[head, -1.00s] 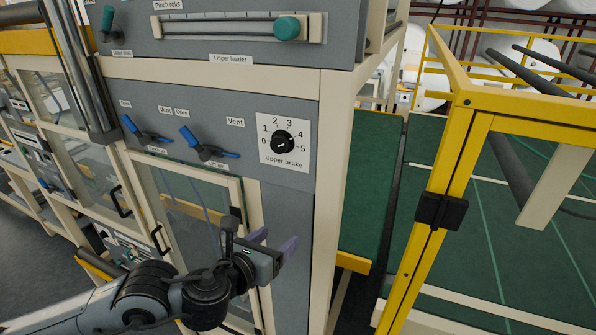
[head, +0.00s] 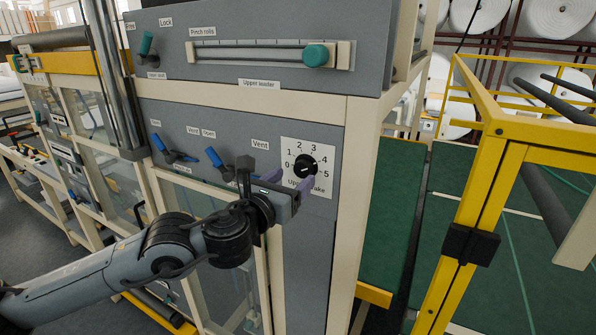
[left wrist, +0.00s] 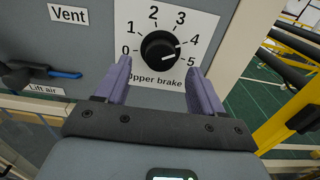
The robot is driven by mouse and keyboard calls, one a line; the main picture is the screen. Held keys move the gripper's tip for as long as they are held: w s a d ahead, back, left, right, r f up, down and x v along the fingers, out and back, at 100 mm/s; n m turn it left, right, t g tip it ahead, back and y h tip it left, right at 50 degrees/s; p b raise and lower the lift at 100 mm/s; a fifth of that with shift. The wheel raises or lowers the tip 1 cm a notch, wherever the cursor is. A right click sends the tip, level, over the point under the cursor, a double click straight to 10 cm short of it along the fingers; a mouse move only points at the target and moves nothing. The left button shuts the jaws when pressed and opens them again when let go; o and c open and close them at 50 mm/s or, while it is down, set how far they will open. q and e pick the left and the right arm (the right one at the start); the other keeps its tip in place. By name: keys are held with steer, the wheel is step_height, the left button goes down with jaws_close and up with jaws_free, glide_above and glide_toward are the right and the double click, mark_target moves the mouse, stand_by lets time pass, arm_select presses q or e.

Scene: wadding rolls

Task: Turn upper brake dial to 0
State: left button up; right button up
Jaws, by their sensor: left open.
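The upper brake dial (head: 305,166) is a round black knob on a white plate marked 0 to 5, on the grey panel. In the left wrist view the dial (left wrist: 160,47) shows a white mark at its lower right, toward the 5. My left gripper (head: 288,180) is open and empty, just in front of the plate and below the knob. In the left wrist view its purple fingers (left wrist: 158,68) stand one on each side below the knob, with a gap to it. They partly cover the "Upper brake" label in the head view. My right gripper is out of view.
Two blue-handled valves, one of them the Lift air valve (head: 218,160), sit left of the dial. A teal slider knob (head: 316,55) is on the panel above. A cream post (head: 350,200) stands close right of the plate, and a yellow frame (head: 480,190) stands farther right.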

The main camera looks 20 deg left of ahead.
mark_target(301, 172)
arm_select(q)
steer(key=shift+w+d+p, duration=0.2)
steer(key=shift+w+p, duration=0.15)
steer(key=shift+w, duration=1.4)
steer(key=c, duration=1)
steer(key=shift+c, duration=0.2)
